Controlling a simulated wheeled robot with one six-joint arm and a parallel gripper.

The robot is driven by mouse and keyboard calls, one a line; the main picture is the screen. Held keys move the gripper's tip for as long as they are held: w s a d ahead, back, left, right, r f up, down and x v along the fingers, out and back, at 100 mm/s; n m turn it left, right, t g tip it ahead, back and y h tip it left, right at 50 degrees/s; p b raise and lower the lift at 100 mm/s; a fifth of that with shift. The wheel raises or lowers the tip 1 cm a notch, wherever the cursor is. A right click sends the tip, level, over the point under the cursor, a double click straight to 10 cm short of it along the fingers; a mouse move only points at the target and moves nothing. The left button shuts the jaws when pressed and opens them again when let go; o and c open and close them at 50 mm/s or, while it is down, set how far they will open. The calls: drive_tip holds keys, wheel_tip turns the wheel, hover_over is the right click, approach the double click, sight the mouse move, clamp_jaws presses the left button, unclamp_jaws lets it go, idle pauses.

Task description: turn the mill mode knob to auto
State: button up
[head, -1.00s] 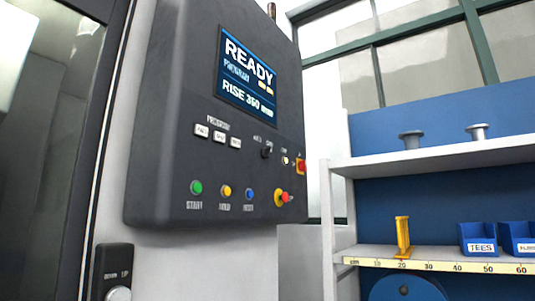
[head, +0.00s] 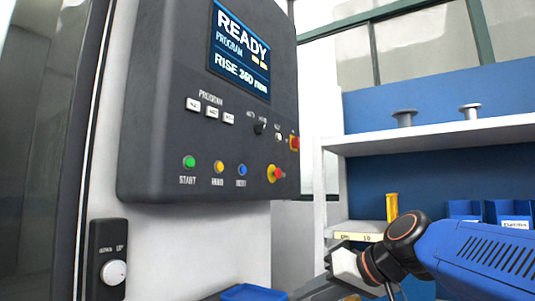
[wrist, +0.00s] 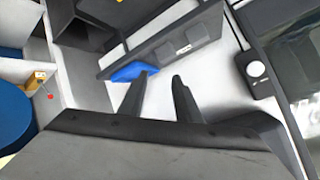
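The mill mode knob is most likely the small black knob (head: 260,127) on the dark control panel (head: 160,130), right of the white program buttons. Small labels sit above it, too blurred to read surely, so its setting is unclear. My gripper (head: 320,289) is low at the lower right in the head view, below and apart from the panel. In the wrist view its two dark fingers (wrist: 160,80) stand apart with nothing between them. I cannot make out the mode knob in the wrist view.
Green, yellow and blue buttons and a red stop button (head: 276,173) line the panel's lower edge. A white round knob (head: 113,272) is on a black box at lower left, also in the wrist view (wrist: 257,69). A blue tray (head: 253,293) lies below. Shelves (head: 440,133) stand right.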

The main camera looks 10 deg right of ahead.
drive_tip(key=w+r+t+y, duration=0.2)
drive_tip(key=w+r, duration=0.3)
drive_tip(key=r, duration=0.4)
drive_tip(key=w+r+t+y, duration=0.1)
drive_tip(key=w+r, duration=0.4)
drive_tip(key=r, duration=0.4)
drive_tip(key=t+y, duration=0.3)
drive_tip(key=t, duration=0.2)
approach(263, 129)
drive_tip(key=shift+n, duration=0.3)
drive_tip(key=x, duration=0.7)
drive_tip(key=shift+w+a, duration=0.15)
drive_tip(key=shift+w, duration=0.15)
drive_tip(key=shift+c, duration=0.5)
clamp_jaws()
